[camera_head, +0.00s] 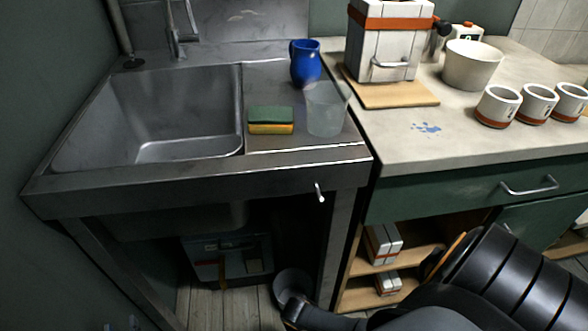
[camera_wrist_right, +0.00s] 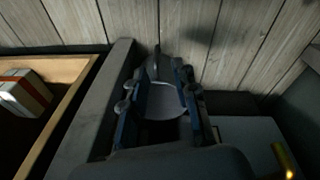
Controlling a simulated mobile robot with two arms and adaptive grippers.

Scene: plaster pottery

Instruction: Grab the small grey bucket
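The small grey bucket (camera_head: 293,283) is on the plank floor at the right end of the space under the sink. Its round form shows, and my right arm covers its near side. My right gripper (camera_head: 290,310) is beside it at the lower edge, partly hidden. In the right wrist view, the fingers of my right gripper (camera_wrist_right: 160,95) are apart, with a pale grey rounded surface (camera_wrist_right: 168,100), seemingly the bucket, between them. I cannot tell whether they touch it. Of my left gripper (camera_head: 120,325), only small dark parts seem to show at the bottom left edge.
A teal box (camera_head: 230,258) stands under the sink, left of the bucket. A cabinet post (camera_head: 337,245) and open shelves (camera_head: 385,262) with white and orange blocks are to the right. The sink edge (camera_head: 200,190) overhangs this space. Bare floor (camera_head: 235,305) shows left of the bucket.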

